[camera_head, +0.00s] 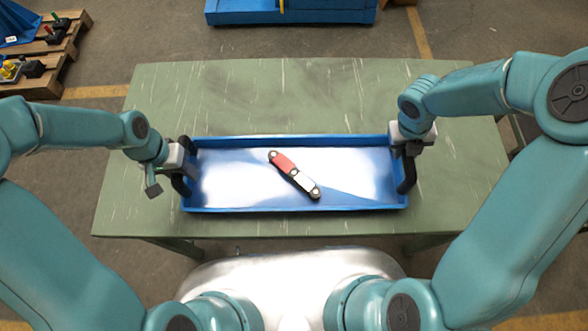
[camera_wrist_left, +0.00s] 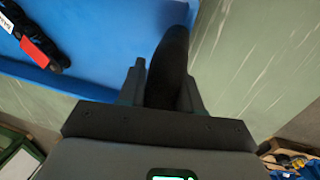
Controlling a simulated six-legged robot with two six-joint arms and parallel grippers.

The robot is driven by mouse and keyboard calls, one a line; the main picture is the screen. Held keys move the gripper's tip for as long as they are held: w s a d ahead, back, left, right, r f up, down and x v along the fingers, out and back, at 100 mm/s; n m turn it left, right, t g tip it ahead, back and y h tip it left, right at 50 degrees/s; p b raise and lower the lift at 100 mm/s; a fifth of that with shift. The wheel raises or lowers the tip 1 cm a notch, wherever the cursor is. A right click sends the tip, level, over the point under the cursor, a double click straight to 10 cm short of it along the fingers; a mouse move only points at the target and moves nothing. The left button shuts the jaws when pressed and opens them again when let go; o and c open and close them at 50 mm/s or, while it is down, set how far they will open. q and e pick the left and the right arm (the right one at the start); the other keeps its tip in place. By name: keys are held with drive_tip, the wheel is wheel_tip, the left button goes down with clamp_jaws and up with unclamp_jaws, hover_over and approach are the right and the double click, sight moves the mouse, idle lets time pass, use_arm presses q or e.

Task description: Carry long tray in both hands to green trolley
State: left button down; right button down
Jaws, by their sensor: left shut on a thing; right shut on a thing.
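The long tray (camera_head: 235,185) is blue with a low rim and a black handle at each end. It is over the green table top in the head view; I cannot tell whether it touches the table. A red, white and black link piece (camera_head: 293,174) lies slantwise inside it. My left gripper (camera_head: 178,168) is shut on the tray's left handle, also seen close up in the left wrist view (camera_wrist_left: 168,75). My right gripper (camera_head: 410,150) is shut on the right handle. The tray's blue floor (camera_wrist_left: 100,35) and part of the link piece (camera_wrist_left: 38,45) show in the wrist view.
The green scratched table (camera_head: 270,90) has bare room behind the tray. A blue object (camera_head: 300,12) stands on the floor beyond it. At the far left, a wooden pallet (camera_head: 45,85) carries small coloured parts. I see no clearly recognisable green trolley.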

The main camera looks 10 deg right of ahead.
use_arm(q)
drive_tip(key=shift+w+r, duration=0.15)
drive_tip(key=shift+r, duration=0.1)
use_arm(e)
drive_tip(key=shift+w+r, duration=0.2)
idle(0.6)
